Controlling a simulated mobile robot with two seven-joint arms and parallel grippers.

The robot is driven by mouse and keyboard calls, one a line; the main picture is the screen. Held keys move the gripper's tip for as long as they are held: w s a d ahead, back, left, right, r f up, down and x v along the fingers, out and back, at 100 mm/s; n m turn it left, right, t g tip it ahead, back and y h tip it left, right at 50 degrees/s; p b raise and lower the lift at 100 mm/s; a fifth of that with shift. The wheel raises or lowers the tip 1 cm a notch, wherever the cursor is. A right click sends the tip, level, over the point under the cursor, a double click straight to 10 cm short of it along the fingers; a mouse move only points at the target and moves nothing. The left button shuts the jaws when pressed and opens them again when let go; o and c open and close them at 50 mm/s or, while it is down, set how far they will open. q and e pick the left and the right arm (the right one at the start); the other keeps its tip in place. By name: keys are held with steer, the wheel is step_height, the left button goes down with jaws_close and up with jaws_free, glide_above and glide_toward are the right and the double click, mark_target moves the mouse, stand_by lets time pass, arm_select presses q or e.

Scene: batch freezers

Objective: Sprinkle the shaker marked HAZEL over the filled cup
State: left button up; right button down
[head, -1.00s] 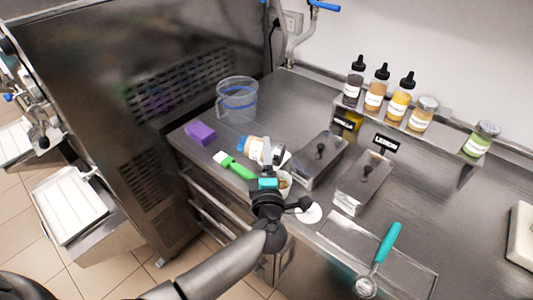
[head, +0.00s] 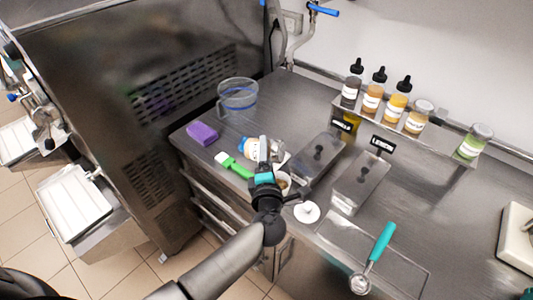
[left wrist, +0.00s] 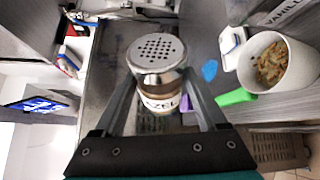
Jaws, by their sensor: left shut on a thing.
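My left gripper (head: 263,158) is shut on the shaker (head: 251,149). In the left wrist view the shaker (left wrist: 158,75) shows its perforated metal lid and a white label ending in "ZEL", between the fingers. It looks tilted, with its lid towards the wrist camera. The filled cup (left wrist: 277,62) is white with brownish-green contents and stands to the right of the shaker in the wrist view. In the head view the cup (head: 284,185) is partly hidden by my left gripper. I see no grains falling. My right gripper's fingers do not show.
A clear pitcher (head: 238,97), a purple block (head: 202,133) and a green-handled tool (head: 238,170) are on the counter. Lidded metal pans (head: 362,184), a white disc (head: 306,212) and a teal scoop (head: 382,242) lie to the right. Several bottles and shakers stand on the back shelf (head: 440,143).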

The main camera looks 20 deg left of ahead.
arm_select(q)
steer(key=shift+r+n+g+h+p, duration=0.6)
steer(key=shift+r+n+p, duration=1.15)
steer(key=shift+p, duration=1.65)
steer(key=shift+f, duration=0.2)
steer(key=shift+r+n+h+p, duration=0.35)
steer(key=shift+n+p, duration=0.2)
steer(key=shift+p, duration=0.35)
steer(key=shift+r+n+g+h, duration=0.3)
steer(key=shift+r+n+h, duration=0.45)
steer(key=shift+n, duration=0.45)
steer(key=shift+r, duration=0.15)
steer(key=shift+r, duration=0.1)
steer(key=r+n+h, duration=0.1)
steer(key=n, duration=0.1)
steer(key=n+h, duration=0.1)
steer(key=n, duration=0.1)
steer(key=shift+r+h, duration=0.4)
